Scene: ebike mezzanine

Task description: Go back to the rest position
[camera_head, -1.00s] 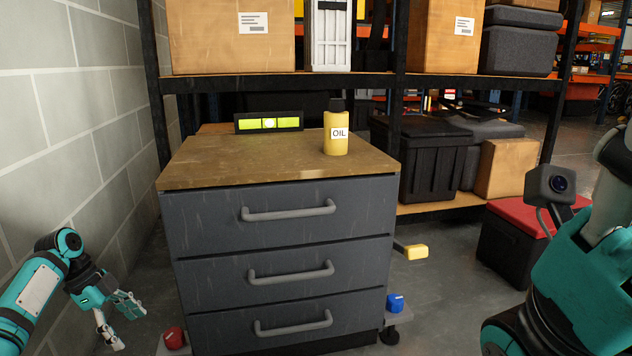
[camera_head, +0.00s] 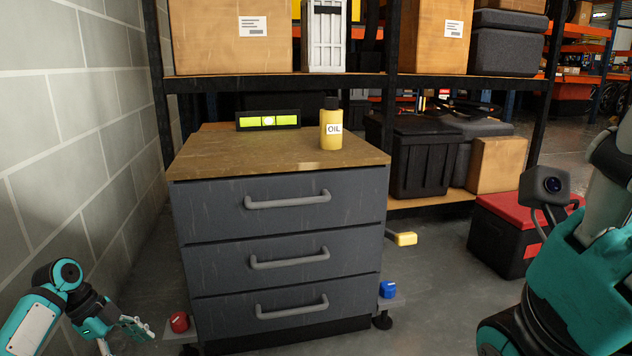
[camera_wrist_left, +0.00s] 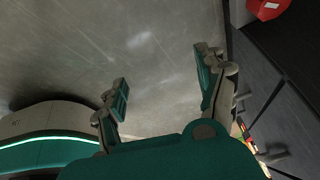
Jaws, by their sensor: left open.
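My left gripper (camera_head: 122,337) is low at the left, beside the grey drawer cabinet (camera_head: 280,232) and near the block wall. It is open and empty. In the left wrist view its two fingers (camera_wrist_left: 163,98) are spread apart over bare floor. My right arm stands at the right edge of the head view, and its gripper is out of view.
A yellow oil bottle (camera_head: 331,124) and a level (camera_head: 268,120) stand on the cabinet top. A red knob (camera_head: 179,322) and a blue one (camera_head: 387,289) are at the cabinet's base. A red-topped box (camera_head: 505,232) stands right. A block wall (camera_head: 75,140) borders the left.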

